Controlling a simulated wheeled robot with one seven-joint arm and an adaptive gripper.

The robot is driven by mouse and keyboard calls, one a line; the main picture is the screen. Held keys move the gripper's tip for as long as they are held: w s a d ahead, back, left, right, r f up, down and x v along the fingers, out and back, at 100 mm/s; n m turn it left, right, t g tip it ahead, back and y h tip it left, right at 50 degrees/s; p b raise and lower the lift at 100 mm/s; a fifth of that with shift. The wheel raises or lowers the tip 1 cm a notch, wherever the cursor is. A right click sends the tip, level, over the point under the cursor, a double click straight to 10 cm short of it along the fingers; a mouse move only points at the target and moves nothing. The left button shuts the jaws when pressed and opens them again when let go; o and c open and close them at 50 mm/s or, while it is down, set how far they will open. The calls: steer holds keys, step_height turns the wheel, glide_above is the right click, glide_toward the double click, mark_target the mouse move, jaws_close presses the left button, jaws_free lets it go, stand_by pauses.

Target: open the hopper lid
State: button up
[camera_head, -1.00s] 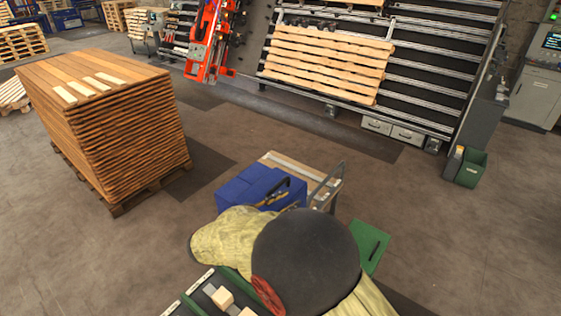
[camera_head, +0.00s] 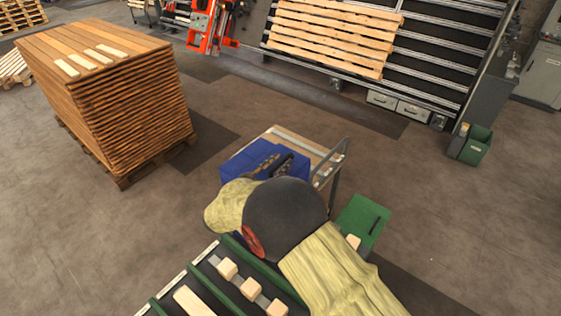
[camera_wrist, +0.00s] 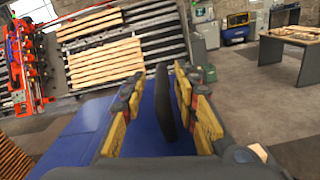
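The blue box (camera_head: 236,164), which I take for the hopper, stands ahead of my arm, its lid flat. In the wrist view its blue lid (camera_wrist: 79,147) fills the lower left. A black bar handle (camera_wrist: 163,105) stands up from the lid. My gripper (camera_head: 275,163) is over the lid in the head view. In the wrist view my gripper (camera_wrist: 160,112) is open, with yellow-padded fingers on either side of the handle. Gaps show between handle and both fingers. My arm hides the near side of the box.
A cart with a metal push rail (camera_head: 330,165) stands right beside the box. A green bin with a black handle (camera_head: 360,222) is at right. A conveyor with wooden blocks (camera_head: 228,268) lies in front. A tall board stack (camera_head: 125,105) stands at left.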

steer(key=shift+w+d, duration=0.25)
steer(key=shift+d, duration=0.15)
steer(key=shift+c, duration=0.4)
jaws_close()
steer(key=shift+r, duration=0.1)
